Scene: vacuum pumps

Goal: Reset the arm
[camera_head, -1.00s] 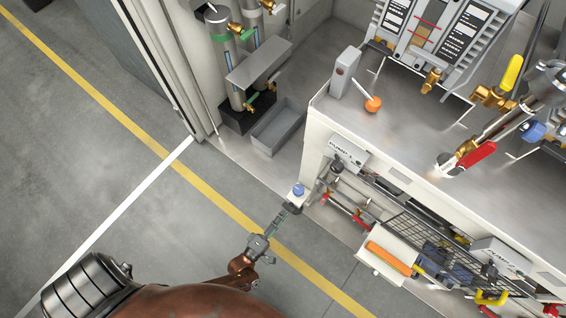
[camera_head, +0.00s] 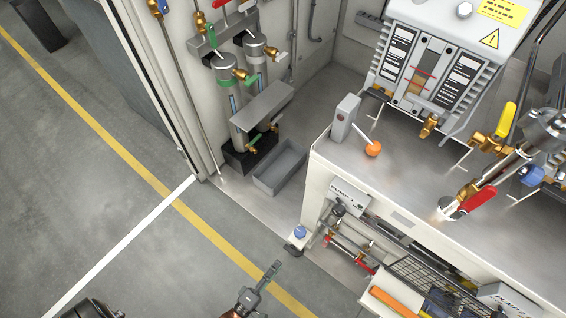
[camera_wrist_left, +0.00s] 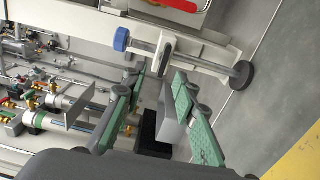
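My left gripper (camera_head: 273,270) is low in the head view, over the floor in front of the pump machine's corner. In the left wrist view my left gripper (camera_wrist_left: 160,78) shows two green-padded fingers held apart, with nothing gripped between them. My right gripper is not in either view.
The white pump machine (camera_head: 316,190) fills the right side. A blue knob (camera_head: 299,232) sits at its near corner, close beyond my gripper. A grey bin (camera_head: 280,167) stands by metal cylinders (camera_head: 238,115).

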